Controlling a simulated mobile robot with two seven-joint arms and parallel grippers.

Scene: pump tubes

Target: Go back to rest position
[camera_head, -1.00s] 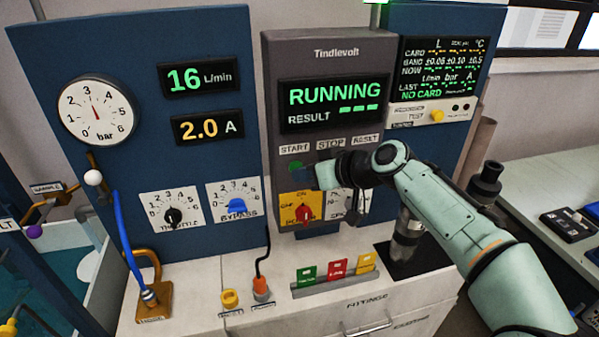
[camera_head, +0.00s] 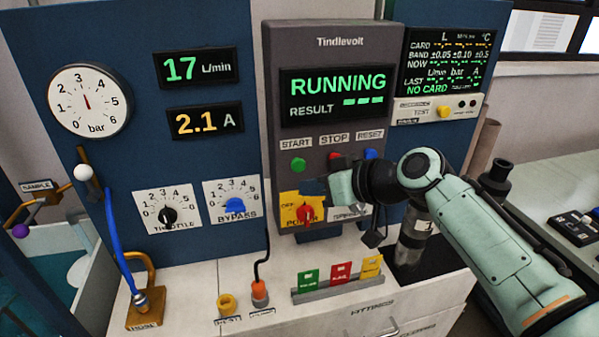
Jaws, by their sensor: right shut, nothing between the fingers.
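My right gripper (camera_head: 318,188) is shut and empty. It is in front of the grey Tindlevolt control unit (camera_head: 328,44), below its row of buttons and close to the red power knob (camera_head: 306,213). I cannot tell whether it touches the panel. My right arm comes in from the lower right and hides part of the panel's lower right side. The green start button (camera_head: 298,165), red stop button (camera_head: 335,157) and blue reset button (camera_head: 370,154) are visible. The display (camera_head: 338,95) reads RUNNING. My left gripper is not in view.
A throttle knob (camera_head: 167,215), blue bypass knob (camera_head: 236,206) and pressure gauge (camera_head: 88,100) are on the blue panel. A rack (camera_head: 338,290) with green, red and yellow cards stands on the white bench. A dark cylinder (camera_head: 412,240) stands behind my right arm.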

